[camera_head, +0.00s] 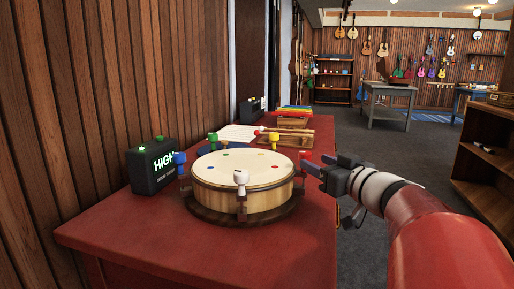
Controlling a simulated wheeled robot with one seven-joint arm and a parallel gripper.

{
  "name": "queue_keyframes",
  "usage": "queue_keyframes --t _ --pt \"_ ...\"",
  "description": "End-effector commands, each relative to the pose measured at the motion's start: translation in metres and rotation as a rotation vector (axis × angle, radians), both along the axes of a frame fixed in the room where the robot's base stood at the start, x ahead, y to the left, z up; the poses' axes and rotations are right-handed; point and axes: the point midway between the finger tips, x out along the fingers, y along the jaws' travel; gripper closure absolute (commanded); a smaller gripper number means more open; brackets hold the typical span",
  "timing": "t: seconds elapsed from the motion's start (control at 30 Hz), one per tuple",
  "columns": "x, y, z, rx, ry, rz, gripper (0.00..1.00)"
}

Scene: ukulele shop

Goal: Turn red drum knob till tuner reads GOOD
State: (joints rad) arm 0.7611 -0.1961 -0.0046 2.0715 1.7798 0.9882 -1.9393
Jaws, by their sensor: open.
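A round drum (245,202) with a pale head sits on the red table. Colored knobs stand around its rim. The red knob (305,155) is at its right side. The tuner (155,180), a dark box left of the drum, shows HIGH in green letters and has a green light on top. My gripper (311,171) reaches in from the right, open, with its fingertips close beside the red knob. I cannot tell whether the fingers touch the knob or surround it.
Blue (180,158), white (241,177), green (213,138) and yellow (274,137) knobs stand on the drum's rim. Behind lie a paper sheet (238,132), a mallet and a rainbow xylophone (294,112). The wooden wall is at left. The table's front is clear.

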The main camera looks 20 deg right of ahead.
Motion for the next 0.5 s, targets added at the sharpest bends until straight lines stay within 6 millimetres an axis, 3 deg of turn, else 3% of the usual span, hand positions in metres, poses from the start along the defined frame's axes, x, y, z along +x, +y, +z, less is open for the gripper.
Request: queue_keyframes --t 0.5 --pt "0.068 0.014 0.001 0.001 0.002 0.002 0.5"
